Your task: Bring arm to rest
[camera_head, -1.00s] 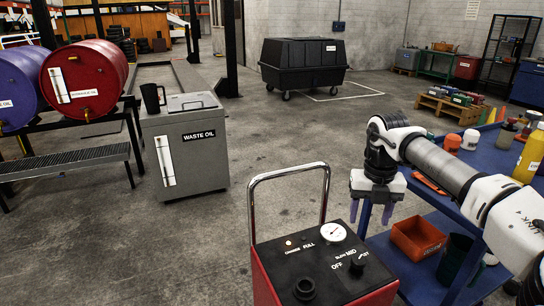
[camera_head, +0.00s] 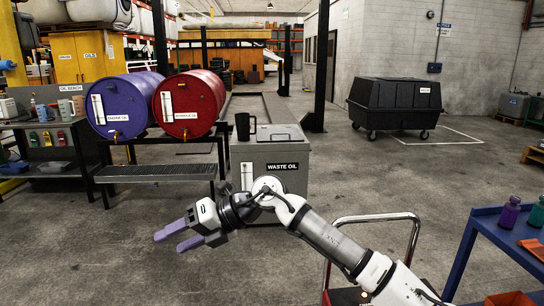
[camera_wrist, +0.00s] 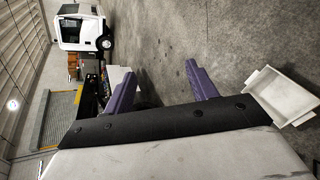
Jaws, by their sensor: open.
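My gripper (camera_head: 172,237) is open and empty, with two purple fingers apart, held over bare concrete floor in the head view. It points to the left, and my arm comes in from the lower right. In the wrist view the two purple fingers of my gripper (camera_wrist: 162,88) also stand apart with nothing between them. Part of the waste oil cabinet (camera_head: 275,157) is behind my arm.
A black mug (camera_head: 243,126) stands on the cabinet. Purple (camera_head: 118,108) and red (camera_head: 189,102) drums lie on a rack at the left. A blue cart (camera_head: 487,222) stands at the right, near a chrome handle (camera_head: 375,218). A white tray (camera_wrist: 285,96) shows in the wrist view.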

